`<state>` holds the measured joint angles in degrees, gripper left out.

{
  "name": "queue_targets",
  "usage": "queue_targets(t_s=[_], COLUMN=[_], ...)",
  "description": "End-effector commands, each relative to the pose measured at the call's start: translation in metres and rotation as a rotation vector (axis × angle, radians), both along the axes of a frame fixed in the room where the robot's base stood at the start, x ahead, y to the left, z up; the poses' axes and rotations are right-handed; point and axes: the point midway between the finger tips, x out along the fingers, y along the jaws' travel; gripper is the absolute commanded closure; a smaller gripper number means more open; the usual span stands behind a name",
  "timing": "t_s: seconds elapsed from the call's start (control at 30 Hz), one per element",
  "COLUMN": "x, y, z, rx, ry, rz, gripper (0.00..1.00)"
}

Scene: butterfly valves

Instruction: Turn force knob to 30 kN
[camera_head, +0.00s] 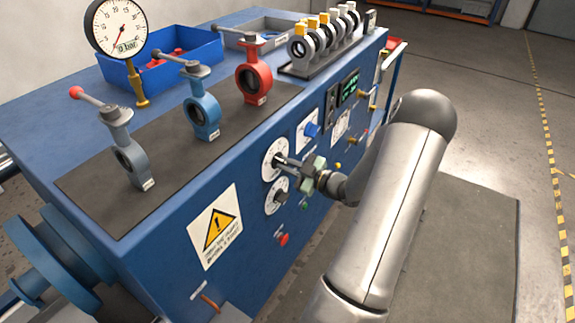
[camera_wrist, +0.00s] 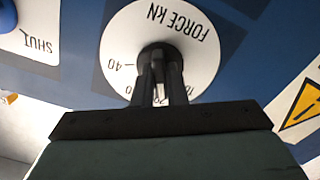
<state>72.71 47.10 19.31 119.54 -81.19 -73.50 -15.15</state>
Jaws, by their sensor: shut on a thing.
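The force dial (camera_wrist: 118,40) is a white round plate marked "FORCE kN", seen upside down in the wrist view. Its 40 mark shows at the left; other marks are partly hidden by my fingers. The dark force knob (camera_wrist: 150,48) sits at its centre. My gripper (camera_wrist: 159,72) is shut on the knob. The knob's pointer is hidden, so its setting cannot be read. In the head view the dial (camera_head: 268,163) is on the blue bench's front panel, with my gripper (camera_head: 284,161) reaching it from the right.
A second dial (camera_head: 271,202) lies just below, with a red button (camera_head: 283,239) further down. A warning sign (camera_head: 215,229) is to the left. A blue knob (camera_head: 312,130) and a green display (camera_head: 348,90) are to the right. Valves (camera_head: 201,117) stand on top.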

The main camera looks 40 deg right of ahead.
Motion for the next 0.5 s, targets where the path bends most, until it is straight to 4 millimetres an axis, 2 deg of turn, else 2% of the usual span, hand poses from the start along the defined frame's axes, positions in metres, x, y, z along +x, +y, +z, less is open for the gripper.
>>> queue_targets(t_s=[0.5], x=[-0.0005], y=[-0.0003], z=[0.0010], rx=[0.462], ry=[0.154], rz=[-0.001], gripper=[1.00])
